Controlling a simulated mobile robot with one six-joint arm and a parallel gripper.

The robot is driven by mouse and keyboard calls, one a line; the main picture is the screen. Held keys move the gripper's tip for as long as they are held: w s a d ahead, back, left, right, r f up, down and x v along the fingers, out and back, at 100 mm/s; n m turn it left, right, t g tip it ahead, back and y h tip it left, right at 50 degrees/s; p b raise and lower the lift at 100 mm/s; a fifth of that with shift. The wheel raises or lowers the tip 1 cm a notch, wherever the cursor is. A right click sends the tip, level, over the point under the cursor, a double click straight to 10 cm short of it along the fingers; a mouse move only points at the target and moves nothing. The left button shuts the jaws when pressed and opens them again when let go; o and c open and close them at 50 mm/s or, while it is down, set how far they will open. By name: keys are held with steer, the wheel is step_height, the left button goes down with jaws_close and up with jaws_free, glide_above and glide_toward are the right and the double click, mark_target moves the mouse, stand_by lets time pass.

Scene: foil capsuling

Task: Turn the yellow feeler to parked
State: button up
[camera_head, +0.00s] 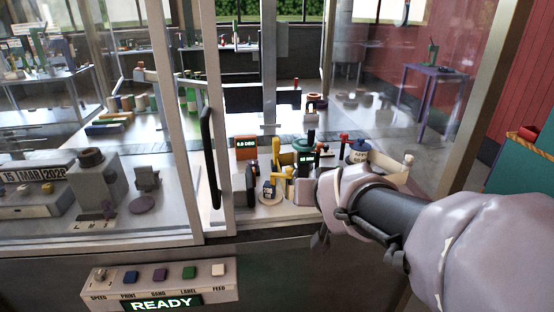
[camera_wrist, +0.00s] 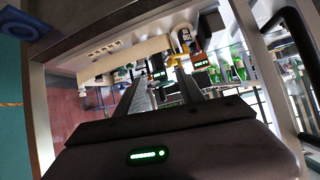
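The yellow feeler (camera_head: 277,151) appears as a small yellow upright part in the cluster of devices inside the glass-fronted cabinet, beside a dark green-topped device (camera_head: 306,143). In the wrist view yellow (camera_wrist: 171,60) shows just beyond the fingertips, small and partly hidden, so its angle is hard to read. My gripper (camera_wrist: 162,78) has its two dark fingers apart with nothing seen between them. It points toward the cluster and seems short of the yellow part.
A cabinet door frame with a black handle (camera_head: 207,155) stands left of the cluster. A button panel reading READY (camera_head: 160,284) is on the front below.

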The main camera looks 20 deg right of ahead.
steer(key=w+d+n+t+y+p, duration=0.1)
steer(key=w+d+n+t+p, duration=0.25)
steer(key=w+d, duration=0.9)
steer(key=n+t+y+p, duration=0.2)
steer(key=n+y, duration=0.4)
steer(key=y, duration=0.4)
glide_toward(290, 168)
steer(key=b+x, duration=0.3)
steer(key=x, duration=0.7)
jaws_close()
